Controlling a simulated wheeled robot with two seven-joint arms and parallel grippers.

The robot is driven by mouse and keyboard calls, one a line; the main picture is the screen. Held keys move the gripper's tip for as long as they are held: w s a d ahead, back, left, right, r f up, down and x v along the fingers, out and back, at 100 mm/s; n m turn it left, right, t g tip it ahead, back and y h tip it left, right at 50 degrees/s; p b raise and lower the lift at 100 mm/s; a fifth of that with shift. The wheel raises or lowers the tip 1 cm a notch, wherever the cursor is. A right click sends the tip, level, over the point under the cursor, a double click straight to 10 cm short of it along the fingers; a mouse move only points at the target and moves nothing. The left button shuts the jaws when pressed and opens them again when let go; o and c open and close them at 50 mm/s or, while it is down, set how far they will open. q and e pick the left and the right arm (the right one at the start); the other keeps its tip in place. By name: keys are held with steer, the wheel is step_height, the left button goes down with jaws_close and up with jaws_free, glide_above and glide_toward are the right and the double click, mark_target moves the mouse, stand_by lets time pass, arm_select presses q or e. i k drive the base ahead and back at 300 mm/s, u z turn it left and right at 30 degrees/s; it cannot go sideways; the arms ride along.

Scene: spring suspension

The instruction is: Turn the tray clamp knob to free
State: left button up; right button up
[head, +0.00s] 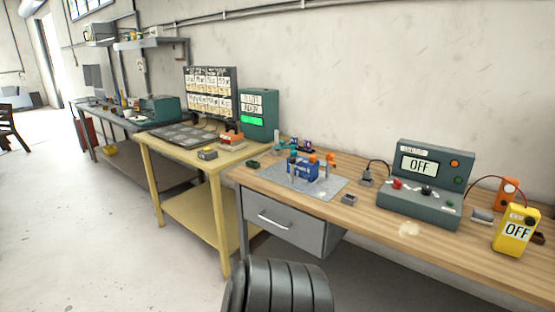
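Neither gripper is in view. I cannot make out with certainty which part is the tray clamp knob; it is too small to tell. A dark flat tray with a grid of cells (188,134) lies on the yellow bench. A small orange and grey device (231,140) stands at its right end. On the wooden bench a blue fixture (303,169) with teal and orange parts stands on a grey mat (329,188).
A grey-green console (421,209) reading OFF and a yellow meter (514,232) reading OFF stand on the wooden bench's right part. Open floor lies at left.

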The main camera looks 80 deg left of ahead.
mark_target(293, 161)
steer(key=u, duration=2.65)
steer(key=k, duration=0.6)
steer(key=z, duration=0.4)
steer(key=i, duration=0.35)
steer(key=z, duration=0.65)
steer(key=i, duration=1.45)
steer(key=u, duration=0.55)
